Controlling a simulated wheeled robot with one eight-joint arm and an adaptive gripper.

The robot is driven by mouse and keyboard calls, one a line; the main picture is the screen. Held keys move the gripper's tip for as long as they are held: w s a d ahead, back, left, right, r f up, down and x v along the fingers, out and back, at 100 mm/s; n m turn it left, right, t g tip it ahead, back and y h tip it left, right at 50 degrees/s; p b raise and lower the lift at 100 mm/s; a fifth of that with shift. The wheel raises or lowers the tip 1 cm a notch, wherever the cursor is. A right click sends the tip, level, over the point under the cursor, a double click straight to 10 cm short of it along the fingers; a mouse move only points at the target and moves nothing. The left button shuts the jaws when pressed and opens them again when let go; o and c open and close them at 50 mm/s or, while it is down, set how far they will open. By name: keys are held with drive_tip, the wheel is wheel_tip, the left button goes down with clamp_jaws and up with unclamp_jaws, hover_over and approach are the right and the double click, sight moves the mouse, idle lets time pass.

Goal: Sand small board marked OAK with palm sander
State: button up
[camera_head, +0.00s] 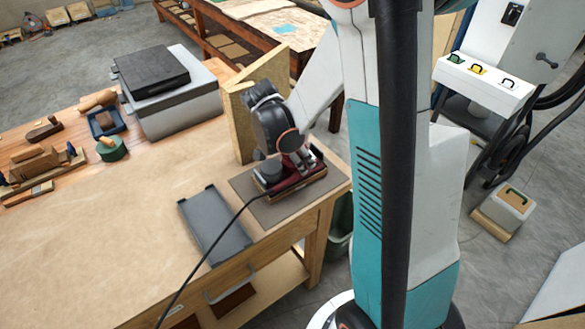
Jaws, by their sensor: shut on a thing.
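A dark red and black palm sander (306,185) is at the right end of the workbench, with a black cord running from it to the lower left. My gripper (289,168) comes down from above and is shut on the sander. Its fingers are partly hidden by the wrist and the sander body. A thin pale wooden edge (262,189) shows under the sander, over a dark grey mat (243,186). I cannot tell how much of this is a board. No OAK marking is readable.
A shallow grey tray (216,228) lies left of the mat. A tall wooden panel (245,125) stands close behind my gripper. A grey box with a black slab (175,105) and hand tools are farther left. The bench's front left is clear.

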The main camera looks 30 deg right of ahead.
drive_tip(key=shift+d, duration=0.6)
drive_tip(key=shift+a, duration=1.2)
idle(0.4)
drive_tip(key=shift+d+b, duration=0.3)
drive_tip(key=shift+d, duration=0.9)
drive_tip(key=shift+a, duration=1.2)
idle(0.6)
drive_tip(key=shift+d, duration=1.2)
idle(0.5)
drive_tip(key=shift+a, duration=1.1)
